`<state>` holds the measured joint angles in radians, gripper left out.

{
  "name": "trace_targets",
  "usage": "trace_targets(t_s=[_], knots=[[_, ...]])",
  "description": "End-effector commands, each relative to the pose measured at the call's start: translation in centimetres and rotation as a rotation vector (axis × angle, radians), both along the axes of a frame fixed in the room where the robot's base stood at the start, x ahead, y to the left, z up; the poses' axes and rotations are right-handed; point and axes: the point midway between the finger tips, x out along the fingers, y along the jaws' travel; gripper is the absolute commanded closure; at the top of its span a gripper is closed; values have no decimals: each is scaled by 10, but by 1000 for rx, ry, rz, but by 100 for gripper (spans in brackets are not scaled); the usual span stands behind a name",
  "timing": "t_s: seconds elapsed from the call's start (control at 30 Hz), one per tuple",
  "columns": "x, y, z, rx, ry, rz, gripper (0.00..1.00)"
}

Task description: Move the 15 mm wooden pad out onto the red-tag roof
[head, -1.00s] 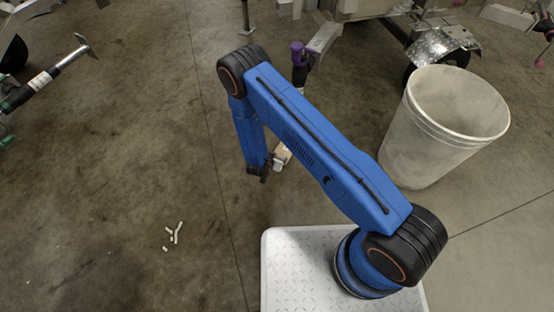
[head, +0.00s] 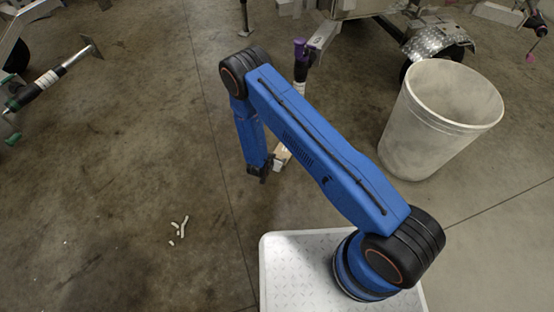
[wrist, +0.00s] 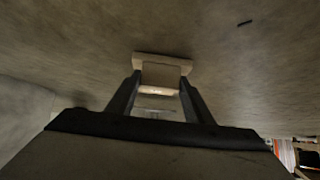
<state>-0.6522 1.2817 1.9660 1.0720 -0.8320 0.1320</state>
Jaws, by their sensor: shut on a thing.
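My gripper (wrist: 161,80) is shut on a pale wooden pad (wrist: 163,63) in the wrist view. The pad sits between the two dark fingers, with a wider end reaching past the fingertips. In the head view my gripper (head: 270,166) hangs low at the end of my folded blue arm, and the pale pad (head: 282,156) shows just beside it, partly hidden by the arm. The pad appears held above the concrete floor. I cannot make out a red-tag roof in either view.
A large whitish bin (head: 436,125) stands on the floor at right. A trailer with a silver fender (head: 437,42) and a purple-topped post (head: 300,52) is at the back. A green-ended jack (head: 50,78) is at left. Small pale scraps (head: 179,230) lie on otherwise open floor.

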Motion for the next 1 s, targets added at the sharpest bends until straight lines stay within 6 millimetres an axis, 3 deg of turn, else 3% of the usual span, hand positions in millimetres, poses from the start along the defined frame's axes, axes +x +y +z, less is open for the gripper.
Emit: trace_targets(t_s=[0.13, 0.17, 0.23, 0.27, 0.67, 1.0], knots=[[0, 0, 0, 0, 0, 0, 83], [0, 0, 0, 0, 0, 0, 51], [0, 0, 0, 0, 0, 0, 34], [0, 0, 0, 0, 0, 0, 32], [-4, 3, 5, 1, 0, 1, 32], [-40, 24, 47, 0, -1, 4, 32]])
